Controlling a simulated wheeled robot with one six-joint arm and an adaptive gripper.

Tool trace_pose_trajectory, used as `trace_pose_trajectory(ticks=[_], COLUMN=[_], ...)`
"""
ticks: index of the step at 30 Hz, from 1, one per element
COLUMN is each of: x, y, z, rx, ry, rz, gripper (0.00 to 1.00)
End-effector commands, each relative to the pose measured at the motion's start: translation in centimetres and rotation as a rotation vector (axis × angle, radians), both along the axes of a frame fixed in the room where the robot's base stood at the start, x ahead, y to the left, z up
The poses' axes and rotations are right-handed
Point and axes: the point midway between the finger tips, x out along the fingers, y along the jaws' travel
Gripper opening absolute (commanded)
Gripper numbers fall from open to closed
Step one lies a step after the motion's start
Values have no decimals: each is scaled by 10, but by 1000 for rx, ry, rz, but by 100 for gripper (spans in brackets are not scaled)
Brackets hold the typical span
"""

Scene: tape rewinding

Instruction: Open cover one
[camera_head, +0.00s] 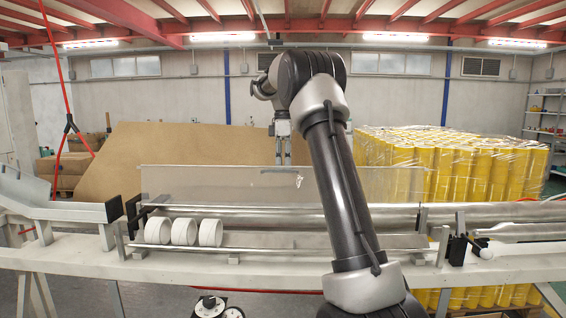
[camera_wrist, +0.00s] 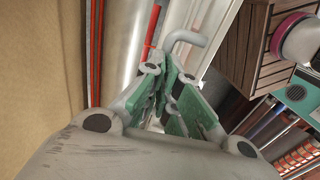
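A long, see-through panel, apparently the cover (camera_head: 220,182), stands steeply along the back of the machine in the head view. A small light handle (camera_head: 297,180) shows near its middle. My gripper (camera_head: 284,162) points down just above and left of the handle, with a gap between its two fingers. In the wrist view, my gripper (camera_wrist: 166,75) shows green pads with nothing visible between them. A bent grey bar (camera_wrist: 187,38), probably the handle, lies just beyond the fingertips. Whether they touch it cannot be told.
Several white tape rolls (camera_head: 183,231) sit in the machine's tray at the left. A long metal roller (camera_head: 260,216) runs in front of the panel. A brown board (camera_head: 190,140) leans behind, and wrapped yellow drums (camera_head: 470,172) stand at the right.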

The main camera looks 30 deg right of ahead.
Motion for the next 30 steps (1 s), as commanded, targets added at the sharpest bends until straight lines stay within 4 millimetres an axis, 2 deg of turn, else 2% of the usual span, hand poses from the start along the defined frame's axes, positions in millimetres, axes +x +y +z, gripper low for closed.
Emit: trace_pose_trajectory(ticks=[1, 2, 3, 6, 8, 9, 11, 15, 23, 26, 27, 30], x=[3, 3, 3, 3, 3, 3, 3, 4, 5, 7, 8, 10], y=[-3, -3, -3, -3, -3, -3, -3, -4, -4, -5, -6, -7], z=[-24, -24, -24, -24, -24, -24, -23, -22, -19, -8, -1, 18], rx=[7, 7, 7, 8, 7, 7, 6, 3, 1, 0, 0, 0], ry=[20, 20, 20, 20, 21, 21, 20, 18, 15, 13, 12, 12], rz=[-2, -2, -2, -2, -3, -3, -3, -3, -3, -3, -3, -2], gripper=[0, 0, 10, 28, 35, 45, 51, 47, 45, 39, 33, 32])
